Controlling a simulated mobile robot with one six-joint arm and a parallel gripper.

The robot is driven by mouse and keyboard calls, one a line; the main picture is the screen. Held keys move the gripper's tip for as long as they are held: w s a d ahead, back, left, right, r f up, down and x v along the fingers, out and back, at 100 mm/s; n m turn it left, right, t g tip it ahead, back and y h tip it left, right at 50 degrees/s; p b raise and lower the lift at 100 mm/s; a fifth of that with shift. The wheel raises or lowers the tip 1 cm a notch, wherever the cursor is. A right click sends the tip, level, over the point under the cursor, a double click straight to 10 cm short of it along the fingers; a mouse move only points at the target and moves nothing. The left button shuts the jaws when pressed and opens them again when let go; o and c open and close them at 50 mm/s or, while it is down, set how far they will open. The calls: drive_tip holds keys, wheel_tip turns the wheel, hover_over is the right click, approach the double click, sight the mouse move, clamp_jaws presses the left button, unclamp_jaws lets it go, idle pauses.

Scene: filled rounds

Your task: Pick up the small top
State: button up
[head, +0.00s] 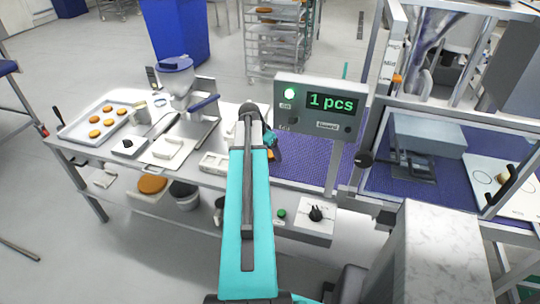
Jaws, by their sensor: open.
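My gripper (271,142) is at the far end of my teal arm, over the near left part of the blue belt. It is open; its fingers are small and largely hidden by my arm. A small orange-brown piece (271,155) shows just below it, partly covered; I cannot tell if it is the small top. Several round golden-brown pieces (94,134) lie on a metal tray (74,133) at the left end of the table. A larger brown round (152,184) is on the lower shelf.
A display post reading "1 pcs" (318,104) stands right of my gripper. The blue belt (315,160) runs right into a framed enclosure (455,127).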

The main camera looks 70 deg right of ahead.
sight(269, 154)
idle(0.4)
drive_tip(key=c, duration=0.9)
drive_tip(key=shift+o, duration=0.2)
drive_tip(key=shift+r, duration=0.2)
wheel_tip(269, 154, up, 10)
drive_tip(key=b, duration=0.3)
drive_tip(key=shift+f+b, duration=0.2)
drive_tip(key=shift+b, duration=0.15)
idle(0.4)
